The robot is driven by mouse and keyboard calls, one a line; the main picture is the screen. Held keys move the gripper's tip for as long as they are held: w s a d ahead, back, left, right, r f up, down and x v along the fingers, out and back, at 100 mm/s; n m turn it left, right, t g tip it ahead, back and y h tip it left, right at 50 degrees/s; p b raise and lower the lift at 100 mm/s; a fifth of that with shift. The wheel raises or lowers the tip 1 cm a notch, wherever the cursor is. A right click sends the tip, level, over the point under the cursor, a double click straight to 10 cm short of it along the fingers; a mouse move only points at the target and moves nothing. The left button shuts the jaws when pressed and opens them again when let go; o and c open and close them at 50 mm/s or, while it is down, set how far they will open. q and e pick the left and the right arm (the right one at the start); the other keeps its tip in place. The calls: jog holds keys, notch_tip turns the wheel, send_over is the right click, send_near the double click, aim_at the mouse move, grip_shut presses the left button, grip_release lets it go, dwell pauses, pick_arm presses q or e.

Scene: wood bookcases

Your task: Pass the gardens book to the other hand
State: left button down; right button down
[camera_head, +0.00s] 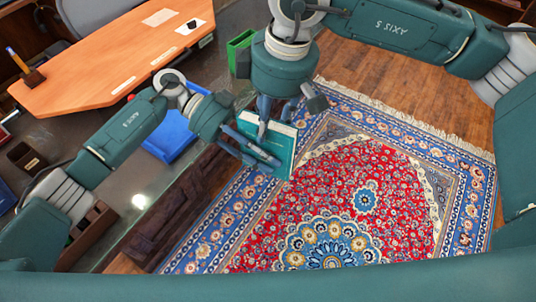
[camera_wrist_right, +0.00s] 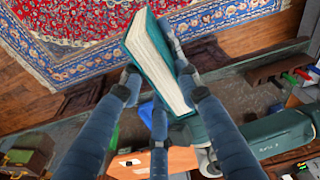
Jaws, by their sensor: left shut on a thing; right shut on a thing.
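The gardens book, teal with cream pages (camera_head: 280,144), is held in the air above the rug's edge. Any title on it is too small to read. My left gripper (camera_head: 254,152) is shut on its lower left side. My right gripper (camera_head: 275,108) comes from above and is shut on its upper part, so both hands hold the book at once. In the right wrist view the book (camera_wrist_right: 160,65) stands tilted between the right fingers (camera_wrist_right: 158,95), with its page edges showing. Part of its cover is hidden behind the fingers.
A patterned red and blue rug (camera_head: 370,200) covers the wood floor. At the left are an orange-brown desk (camera_head: 110,60), a blue tray (camera_head: 172,138), a green bin (camera_head: 240,52) and a dark wooden piece (camera_head: 185,205). The space over the rug is free.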

jog(key=c, duration=1.2)
grip_release()
